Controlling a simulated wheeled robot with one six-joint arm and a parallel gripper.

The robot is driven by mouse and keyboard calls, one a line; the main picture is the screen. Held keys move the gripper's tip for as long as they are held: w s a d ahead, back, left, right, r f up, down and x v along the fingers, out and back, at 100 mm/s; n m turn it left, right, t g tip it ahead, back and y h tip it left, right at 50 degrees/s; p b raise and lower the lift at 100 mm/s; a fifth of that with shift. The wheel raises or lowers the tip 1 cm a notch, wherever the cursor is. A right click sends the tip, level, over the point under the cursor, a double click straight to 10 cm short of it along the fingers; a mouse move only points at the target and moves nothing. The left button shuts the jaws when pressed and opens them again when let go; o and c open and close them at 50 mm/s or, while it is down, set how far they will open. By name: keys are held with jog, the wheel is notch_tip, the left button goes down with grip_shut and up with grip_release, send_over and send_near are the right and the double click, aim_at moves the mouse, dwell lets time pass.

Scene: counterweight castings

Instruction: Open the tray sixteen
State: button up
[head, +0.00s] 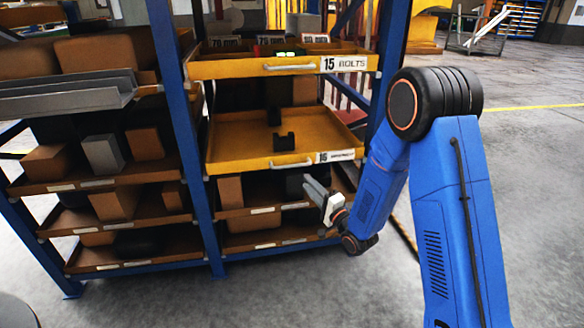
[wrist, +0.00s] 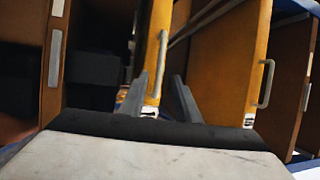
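Tray sixteen (head: 240,165) is a yellow tray in the blue rack, labelled 16, with a pale bar handle (head: 292,162) on its front. Its front looks about in line with the rack post. Dark bracket-like parts lie inside it. My gripper (head: 308,183) is just below and in front of that handle, to its right. In the wrist view, which is turned sideways, my gripper (wrist: 160,76) has its two grey fingers apart with nothing between the tips. The handle (wrist: 162,65) shows beyond them, apparently in line with the gap. Contact cannot be told.
Yellow tray fifteen (head: 230,68), labelled BOLTS, sits above, with its own handle (head: 290,67). Brown shelves with boxes (head: 252,215) are below. A blue post (head: 190,120) stands at the left. Open floor (head: 300,290) lies in front.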

aim_at(292, 166)
jog(key=x, duration=1.1)
jog(key=shift+w+a, duration=0.2)
grip_shut()
